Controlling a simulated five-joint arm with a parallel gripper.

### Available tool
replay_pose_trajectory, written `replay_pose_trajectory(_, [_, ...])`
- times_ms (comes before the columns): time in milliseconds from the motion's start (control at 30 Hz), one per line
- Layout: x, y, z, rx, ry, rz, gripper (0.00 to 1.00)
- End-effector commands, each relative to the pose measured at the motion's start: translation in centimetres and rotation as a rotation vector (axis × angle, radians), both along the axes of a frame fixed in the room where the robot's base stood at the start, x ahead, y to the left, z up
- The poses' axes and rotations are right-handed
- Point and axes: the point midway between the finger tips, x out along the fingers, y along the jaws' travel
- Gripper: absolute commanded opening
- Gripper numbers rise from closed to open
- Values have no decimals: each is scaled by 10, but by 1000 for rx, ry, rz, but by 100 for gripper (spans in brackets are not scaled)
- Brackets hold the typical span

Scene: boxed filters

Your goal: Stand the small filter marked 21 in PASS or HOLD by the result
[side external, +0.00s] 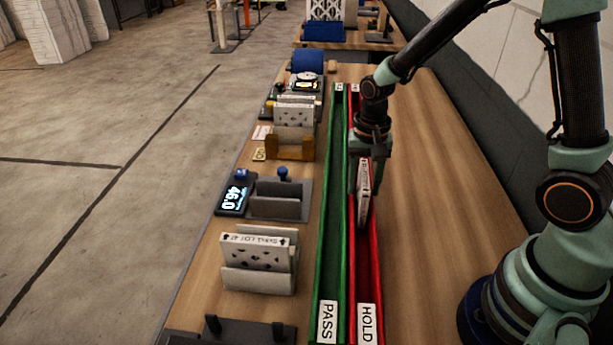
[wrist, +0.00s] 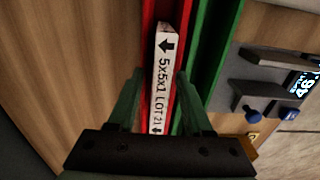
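The small white filter marked 5x5x1 LOT 21 (wrist: 162,85) stands on edge in the red HOLD channel (side external: 374,270); it also shows in the side view (side external: 364,188). My gripper (wrist: 158,78) is over the filter with one finger on each side. The fingers look spread, with a gap showing at the left of the filter and a thinner one at the right. In the side view my gripper (side external: 364,162) hides the filter's top. The green PASS channel (side external: 331,250) runs alongside HOLD and looks empty. A gauge display (side external: 235,197) reads 46.0 beside an empty grey fixture (side external: 278,200).
A pale holder (side external: 258,280) with a filter stands at the near left. A wooden holder (side external: 290,148) and more filters (side external: 296,110) stand farther back. A dark stand (side external: 230,332) is at the near edge. The table right of the channels is clear.

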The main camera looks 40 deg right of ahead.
Motion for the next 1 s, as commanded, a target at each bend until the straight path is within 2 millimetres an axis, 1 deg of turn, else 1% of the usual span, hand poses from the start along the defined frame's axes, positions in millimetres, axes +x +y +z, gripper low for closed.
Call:
replay_pose_trajectory(300, [0,0,1,0,0,0,50])
replay_pose_trajectory(367, [0,0,4,0,-1,0,50])
replay_pose_trajectory(433, [1,0,11,0,-3,0,50])
replay_pose_trajectory(567, [1,0,33,0,-6,0,50])
replay_pose_trajectory(800, [1,0,84,0,-7,0,50])
replay_pose_trajectory(900, [1,0,101,0,-6,0,50])
replay_pose_trajectory(1000, [0,0,113,0,-3,0,50])
